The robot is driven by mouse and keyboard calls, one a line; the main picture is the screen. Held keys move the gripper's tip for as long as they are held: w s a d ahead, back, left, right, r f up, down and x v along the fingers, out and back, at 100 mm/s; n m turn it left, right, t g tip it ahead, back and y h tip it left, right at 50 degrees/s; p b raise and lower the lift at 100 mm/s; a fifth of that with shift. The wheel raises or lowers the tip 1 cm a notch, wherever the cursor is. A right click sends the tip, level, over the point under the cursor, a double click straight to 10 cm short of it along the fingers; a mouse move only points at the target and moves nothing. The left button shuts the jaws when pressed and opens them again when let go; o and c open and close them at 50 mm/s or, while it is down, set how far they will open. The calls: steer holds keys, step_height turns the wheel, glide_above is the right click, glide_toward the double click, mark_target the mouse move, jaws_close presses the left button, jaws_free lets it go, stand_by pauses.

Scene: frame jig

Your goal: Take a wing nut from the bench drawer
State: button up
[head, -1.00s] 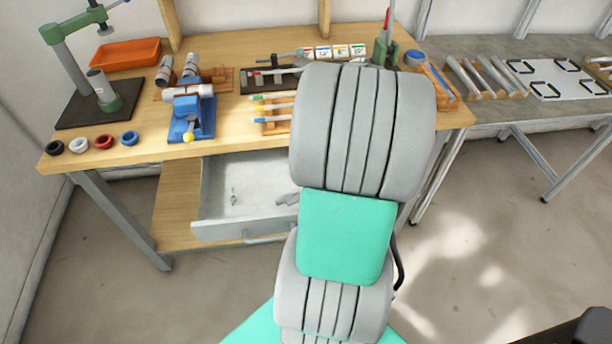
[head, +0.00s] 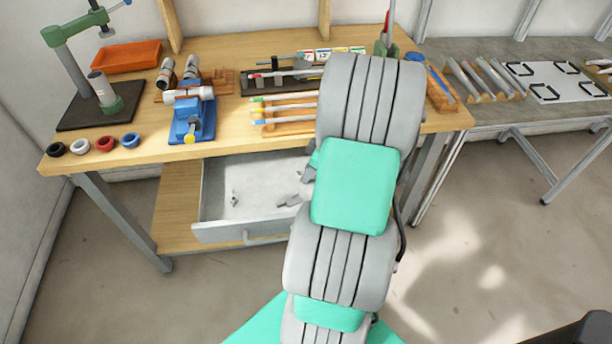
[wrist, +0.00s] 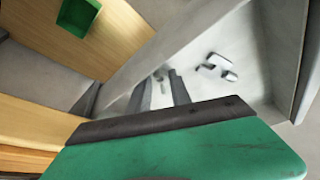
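The bench drawer (head: 216,233) is pulled open under the wooden bench. A small grey wing nut (head: 234,198) lies on its floor towards the left. In the wrist view, a small metal piece that looks like the wing nut (wrist: 159,74) shows beyond the fingers, roughly in line with the gap. My gripper (wrist: 158,80) is open, with two dark fingers apart and nothing seen between them. In the head view my arm hides most of the gripper, near the drawer's right side. I cannot tell its exact height.
A larger grey metal part (head: 289,201) lies in the drawer; it also shows in the wrist view (wrist: 217,67). The drawer's walls surround the space. The bench top (head: 140,150) overhangs its back, with a blue fixture (head: 190,122) above. A green bin (wrist: 77,15) shows in the wrist view.

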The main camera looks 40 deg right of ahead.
jaws_close()
stand_by(0.3)
